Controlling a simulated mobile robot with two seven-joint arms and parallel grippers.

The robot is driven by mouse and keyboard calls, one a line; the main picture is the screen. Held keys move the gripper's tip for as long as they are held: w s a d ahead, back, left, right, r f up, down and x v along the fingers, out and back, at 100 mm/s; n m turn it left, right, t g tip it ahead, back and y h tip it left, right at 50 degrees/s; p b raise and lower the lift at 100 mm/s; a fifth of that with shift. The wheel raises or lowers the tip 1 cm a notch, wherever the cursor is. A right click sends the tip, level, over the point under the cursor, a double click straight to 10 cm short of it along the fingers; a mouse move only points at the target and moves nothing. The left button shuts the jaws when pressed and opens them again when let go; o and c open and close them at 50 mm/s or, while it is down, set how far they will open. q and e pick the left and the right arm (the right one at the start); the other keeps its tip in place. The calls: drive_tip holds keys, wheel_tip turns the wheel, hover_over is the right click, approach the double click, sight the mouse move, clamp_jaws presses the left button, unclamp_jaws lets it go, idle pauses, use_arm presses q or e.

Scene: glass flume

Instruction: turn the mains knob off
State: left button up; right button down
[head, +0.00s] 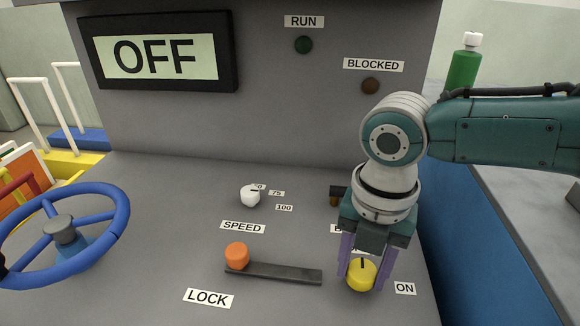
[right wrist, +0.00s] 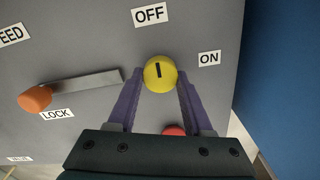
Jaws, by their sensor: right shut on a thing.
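The mains knob (head: 361,275) is a round yellow knob with a black mark, low on the right of the grey panel. It also shows in the right wrist view (right wrist: 160,73), where its mark points up toward the OFF label (right wrist: 150,14), not toward the ON label (right wrist: 209,58). My right gripper (head: 364,268) is shut on the knob, a purple finger on each side. In the head view, the gripper hides the OFF label. The display (head: 155,57) reads OFF. My left gripper is not in view.
An orange-knobbed lock lever (head: 272,271) lies left of my right gripper. A white speed knob (head: 250,195) stands farther back and a blue handwheel (head: 65,235) at the left. In the right wrist view, something red (right wrist: 174,130) shows between the fingers.

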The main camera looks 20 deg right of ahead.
sight(362, 273)
idle(0.4)
drive_tip(key=shift+c, duration=1.5)
unclamp_jaws()
wheel_tip(362, 273, up, 9)
drive_tip(key=shift+r+p, duration=0.1)
drive_tip(key=shift+p, duration=0.55)
drive_tip(key=shift+r, duration=0.4)
